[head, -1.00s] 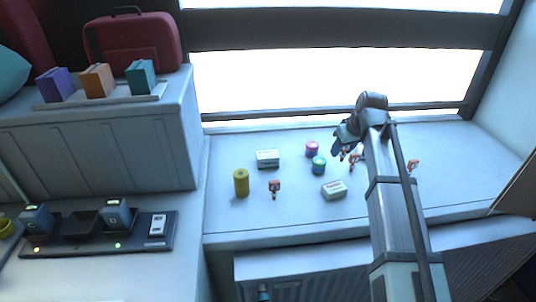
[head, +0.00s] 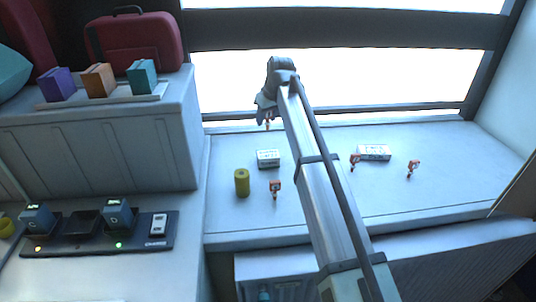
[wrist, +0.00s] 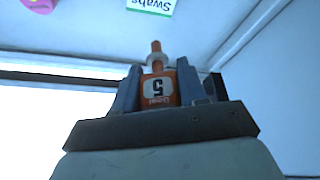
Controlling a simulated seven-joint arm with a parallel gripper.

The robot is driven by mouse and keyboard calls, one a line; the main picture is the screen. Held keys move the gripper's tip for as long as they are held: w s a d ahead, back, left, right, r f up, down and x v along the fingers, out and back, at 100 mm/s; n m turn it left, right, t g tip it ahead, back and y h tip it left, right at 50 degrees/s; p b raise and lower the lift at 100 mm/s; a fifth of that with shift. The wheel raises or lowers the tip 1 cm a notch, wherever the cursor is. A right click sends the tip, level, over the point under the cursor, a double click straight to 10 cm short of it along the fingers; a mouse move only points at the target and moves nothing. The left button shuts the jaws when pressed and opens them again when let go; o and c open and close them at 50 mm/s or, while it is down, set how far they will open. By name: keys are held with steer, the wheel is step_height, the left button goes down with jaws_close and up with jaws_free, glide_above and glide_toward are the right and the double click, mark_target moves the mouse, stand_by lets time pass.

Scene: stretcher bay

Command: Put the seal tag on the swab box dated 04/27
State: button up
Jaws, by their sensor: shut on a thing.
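My gripper (head: 265,112) is shut on an orange seal tag (wrist: 162,88) with a white label reading "Seal 5", its stem pointing away from the jaws. The held tag (head: 268,122) also shows in the head view, raised above the back of the counter. A white swab box (head: 268,158) lies below it in the picture, apart from it. Another white box (head: 374,152) lies right of my arm. In the wrist view, a box edge marked "Swabs" (wrist: 152,5) shows upside down at the top. No date is readable.
A pink thing (wrist: 38,4) shows in the wrist view. A window is behind.

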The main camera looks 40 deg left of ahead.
steer(key=shift+f+m, duration=0.2)
steer(key=shift+m, duration=0.1)
steer(key=shift+w+f, duration=0.1)
steer(key=shift+f, duration=4.7)
steer(key=shift+f, duration=0.15)
steer(key=o, duration=1)
steer(key=v, duration=1.2)
steer(key=shift+r, duration=0.2)
